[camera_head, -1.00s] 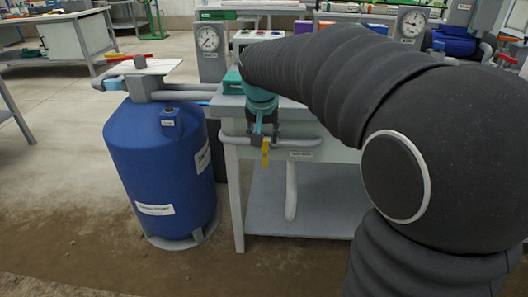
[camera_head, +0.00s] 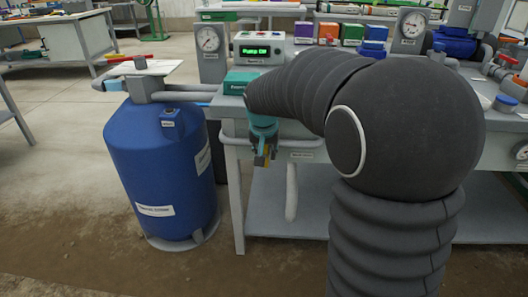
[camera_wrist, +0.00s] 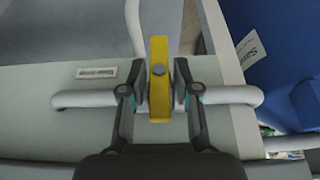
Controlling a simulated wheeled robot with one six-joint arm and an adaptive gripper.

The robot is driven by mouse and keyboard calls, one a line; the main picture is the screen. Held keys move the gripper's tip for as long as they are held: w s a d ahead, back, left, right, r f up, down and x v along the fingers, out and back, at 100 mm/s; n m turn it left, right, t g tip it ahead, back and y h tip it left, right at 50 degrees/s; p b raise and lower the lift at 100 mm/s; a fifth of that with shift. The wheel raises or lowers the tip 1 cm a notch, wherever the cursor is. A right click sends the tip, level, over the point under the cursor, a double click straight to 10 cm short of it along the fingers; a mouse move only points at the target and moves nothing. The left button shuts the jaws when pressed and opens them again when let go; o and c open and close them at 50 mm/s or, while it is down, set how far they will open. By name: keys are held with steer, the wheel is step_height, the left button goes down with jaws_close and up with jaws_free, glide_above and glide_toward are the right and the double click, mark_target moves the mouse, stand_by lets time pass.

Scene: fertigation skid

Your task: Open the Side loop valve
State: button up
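The valve's yellow lever (camera_wrist: 159,80) lies across a pale horizontal pipe (camera_wrist: 80,99) in the wrist view. In the head view the lever (camera_head: 260,160) hangs down from the pipe under the table's front edge, partly hidden by my gripper. My gripper (camera_wrist: 160,75) has one dark finger on each side of the lever. Narrow gaps seem to show between the pads and the lever, so it looks open around it. A small label (camera_wrist: 97,72) beside the pipe is too small to read.
A blue tank (camera_head: 163,170) stands left of the table, close to my gripper. On the table are a control box reading "Pump ON" (camera_head: 259,48) and gauges (camera_head: 209,40). A vertical pipe (camera_head: 291,190) drops right of the valve. Open floor lies in front.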

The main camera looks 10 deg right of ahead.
jaws_close()
steer(key=shift+a, duration=0.1)
steer(key=h, duration=0.1)
steer(key=h+b, duration=0.1)
steer(key=shift+w+a+f+n+g+h, duration=0.1)
steer(key=shift+a+f+n+g+h, duration=0.05)
steer(key=shift+n+g+h, duration=0.2)
steer(key=n+h+b, duration=0.1)
steer(key=h, duration=0.3)
steer(key=n+g+h+b, duration=0.1)
steer(key=h, duration=0.4)
steer(key=n+g+h+b, duration=0.1)
steer(key=n+h, duration=0.1)
steer(key=h, duration=0.3)
steer(key=shift+a+f, duration=0.2)
steer(key=shift+f, duration=0.15)
steer(key=shift+o, duration=2.4)
jaws_free()
